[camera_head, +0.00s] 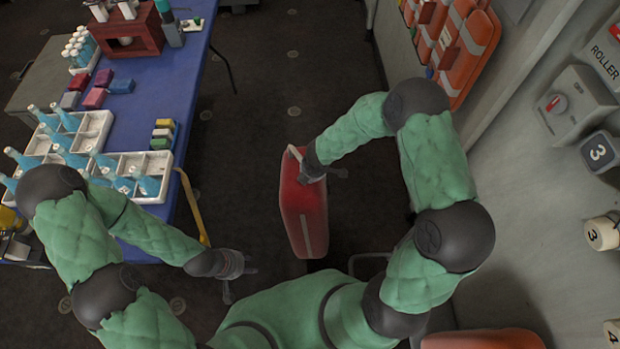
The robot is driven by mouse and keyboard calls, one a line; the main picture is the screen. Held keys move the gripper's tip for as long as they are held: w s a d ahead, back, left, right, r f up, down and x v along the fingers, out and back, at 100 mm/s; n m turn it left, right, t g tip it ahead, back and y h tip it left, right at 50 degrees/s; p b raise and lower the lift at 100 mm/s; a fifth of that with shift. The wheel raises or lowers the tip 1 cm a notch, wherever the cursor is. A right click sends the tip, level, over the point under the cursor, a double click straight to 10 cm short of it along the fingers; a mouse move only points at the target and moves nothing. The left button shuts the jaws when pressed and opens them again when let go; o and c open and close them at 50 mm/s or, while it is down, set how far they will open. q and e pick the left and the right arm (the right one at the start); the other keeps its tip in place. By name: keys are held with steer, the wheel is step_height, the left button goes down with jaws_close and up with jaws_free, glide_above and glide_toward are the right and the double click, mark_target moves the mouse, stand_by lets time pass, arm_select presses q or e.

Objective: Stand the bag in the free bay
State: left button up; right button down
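The red bag (304,218) is in the middle of the head view, upright or nearly so, with a pale handle (292,154) at its top. I cannot tell whether its base touches the floor. My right gripper (324,175) is at the top of the bag, against the handle; its fingertips are partly hidden, so its grip is unclear. My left gripper (240,287) is low, left of the bag and apart from it, with its fingers spread and empty. I cannot make out a free bay.
A blue table (185,85) with bottle trays and a dark red rack stands at left. A grey wall (510,210) with number tags runs along the right. A red-orange object (482,340) shows at bottom right. Dark floor (290,60) is open beyond the bag.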

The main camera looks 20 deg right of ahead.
steer(key=shift+w+d+f+b, duration=0.15)
steer(key=shift+w+d+f, duration=0.1)
steer(key=shift+w+f, duration=0.35)
steer(key=shift+w+d+f+b, duration=0.2)
steer(key=shift+w+f, duration=0.3)
steer(key=shift+w, duration=0.25)
steer(key=shift+w+d+f+b, duration=0.15)
steer(key=shift+w+d+f, duration=0.1)
steer(key=shift+w+f, duration=0.35)
steer(key=shift+s+a+f+b, duration=0.1)
steer(key=shift+s+f+b, duration=0.15)
steer(key=shift+f+b, duration=0.3)
steer(key=shift+s+a+f+b, duration=0.1)
steer(key=shift+s+f+b, duration=0.2)
steer(key=shift+f, duration=0.4)
steer(key=shift+s+d+f, duration=0.1)
steer(key=shift+f, duration=0.15)
steer(key=c, duration=1.4)
jaws_free()
steer(key=shift+s+f, duration=0.4)
steer(key=shift+f, duration=0.05)
steer(key=shift+o, duration=1.3)
steer(key=shift+w+r, duration=0.2)
steer(key=shift+w, duration=0.3)
